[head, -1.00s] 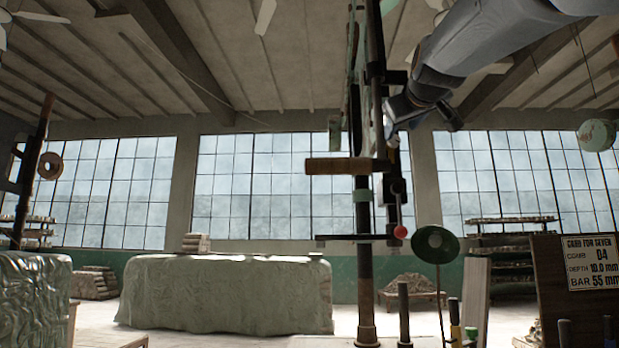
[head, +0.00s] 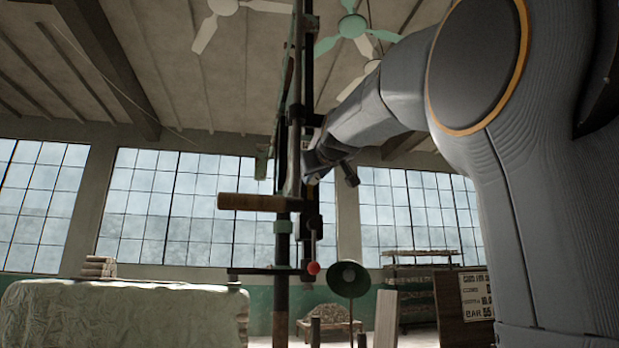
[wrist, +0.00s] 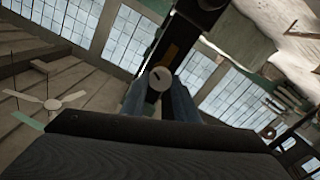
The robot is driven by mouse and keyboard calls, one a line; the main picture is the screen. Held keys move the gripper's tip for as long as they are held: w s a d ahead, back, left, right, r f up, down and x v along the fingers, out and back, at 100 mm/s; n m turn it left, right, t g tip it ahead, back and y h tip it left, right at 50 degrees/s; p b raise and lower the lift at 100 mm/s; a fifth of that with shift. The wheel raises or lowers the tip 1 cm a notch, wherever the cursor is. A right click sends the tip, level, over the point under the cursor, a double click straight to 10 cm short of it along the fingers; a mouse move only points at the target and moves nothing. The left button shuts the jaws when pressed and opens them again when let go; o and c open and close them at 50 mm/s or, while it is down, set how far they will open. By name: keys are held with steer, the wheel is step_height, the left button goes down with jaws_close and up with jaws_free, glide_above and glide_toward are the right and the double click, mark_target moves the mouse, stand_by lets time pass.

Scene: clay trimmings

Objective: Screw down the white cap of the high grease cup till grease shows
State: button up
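The white cap (wrist: 160,78) shows in the wrist view as a small round face with a dark slot mark. It lies between the tips of the two bluish fingers of my gripper (wrist: 160,92). The fingers flank it closely; I cannot tell whether they press on it or stand just clear. A dark machine part with an orange-brown strip lies just beyond the cap. In the head view my gripper (head: 312,168) is high up against the dark upright machine frame (head: 283,230), and the cap is hidden there. No grease can be made out.
A wooden bar (head: 252,202) juts left from the frame, below my gripper. A red ball knob (head: 313,268) and a green lamp shade (head: 348,279) are lower down. A covered bench (head: 120,315) stands at left, a sign board (head: 462,298) at right. Ceiling fans hang above.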

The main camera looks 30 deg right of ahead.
steer(key=shift+c, duration=0.9)
steer(key=shift+m, duration=0.3)
steer(key=shift+s+d+m+p, duration=0.1)
steer(key=shift+m+p, duration=1.75)
steer(key=shift+m, duration=2.7)
steer(key=shift+d+m+p, duration=0.1)
steer(key=shift+m+p, duration=1.7)
steer(key=shift+m, duration=2.75)
steer(key=o, duration=1.1)
steer(key=shift+f, duration=0.1)
steer(key=shift+c, duration=0.2)
